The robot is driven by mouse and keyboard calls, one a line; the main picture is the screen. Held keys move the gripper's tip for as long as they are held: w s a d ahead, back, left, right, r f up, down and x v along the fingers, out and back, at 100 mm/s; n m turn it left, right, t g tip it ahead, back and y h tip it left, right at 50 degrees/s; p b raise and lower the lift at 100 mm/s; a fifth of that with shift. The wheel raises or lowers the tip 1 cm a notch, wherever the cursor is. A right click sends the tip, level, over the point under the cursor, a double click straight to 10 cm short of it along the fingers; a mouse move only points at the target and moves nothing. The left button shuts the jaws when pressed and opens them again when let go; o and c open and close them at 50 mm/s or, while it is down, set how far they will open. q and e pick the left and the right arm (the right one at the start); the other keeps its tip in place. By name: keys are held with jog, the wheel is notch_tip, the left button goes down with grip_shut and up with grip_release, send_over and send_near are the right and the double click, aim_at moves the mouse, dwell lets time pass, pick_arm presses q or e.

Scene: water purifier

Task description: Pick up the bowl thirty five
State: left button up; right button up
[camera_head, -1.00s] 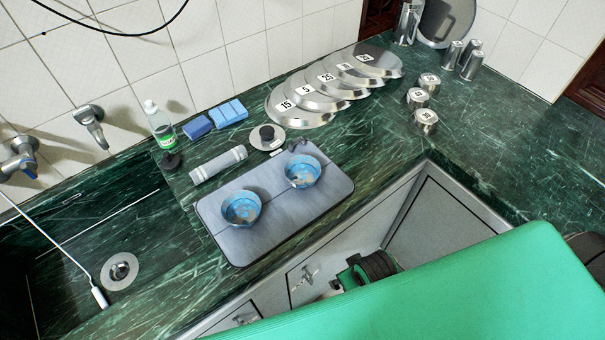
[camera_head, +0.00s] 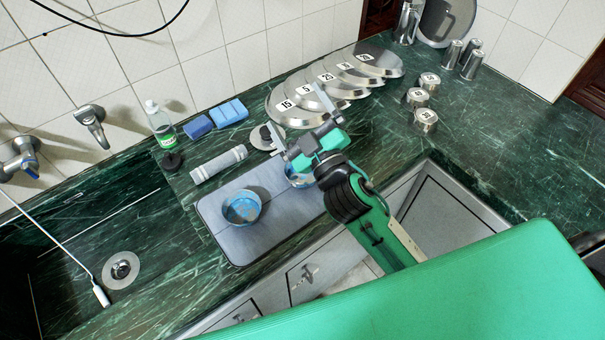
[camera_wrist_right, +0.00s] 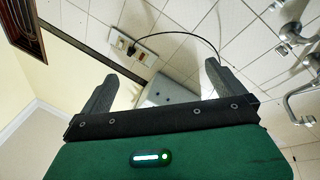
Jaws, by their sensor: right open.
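Several small round metal containers stand on the counter at the right in the head view, each with a white number label on top: a front one (camera_head: 426,121), a middle one (camera_head: 417,97) and a back one (camera_head: 430,83). Their numbers are too small to read surely, so I cannot tell which is thirty five. Two blue bowls sit on a grey mat; the left bowl (camera_head: 241,208) is clear and the right bowl (camera_head: 299,178) is partly hidden by my right gripper (camera_head: 297,112). That gripper is open and empty, raised above the mat. The right wrist view shows its spread fingers (camera_wrist_right: 160,74). My left gripper is out of view.
The grey mat (camera_head: 228,243) lies near the counter's front edge. Numbered metal lids (camera_head: 298,110) overlap behind my right gripper. The right counter (camera_head: 510,155) is clear.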

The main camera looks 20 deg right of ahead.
jog(key=a+r+n+g+y, duration=0.2)
jog(key=a+r+n+y, duration=0.3)
jog(key=a+n+y, duration=0.35)
jog(key=s+a+n+g+y, duration=0.4)
jog(key=a+n+g+y, duration=0.35)
jog(key=n+g, duration=0.7)
jog(key=n+g+h, duration=0.4)
jog(key=n+h, duration=0.3)
jog(key=h, duration=1.3)
send_over(303, 178)
notch_tip(303, 178, down, 16)
notch_tip(303, 178, down, 8)
jog(key=shift+r+p, duration=0.1)
jog(key=shift+p, duration=0.85)
jog(key=shift+f+p, duration=0.4)
jog(key=shift+f, duration=0.15)
notch_tip(303, 178, down, 4)
jog(key=shift+r+p, duration=0.2)
jog(key=shift+p, duration=0.55)
jog(key=shift+w+f, duration=0.1)
jog(key=shift+f, duration=0.3)
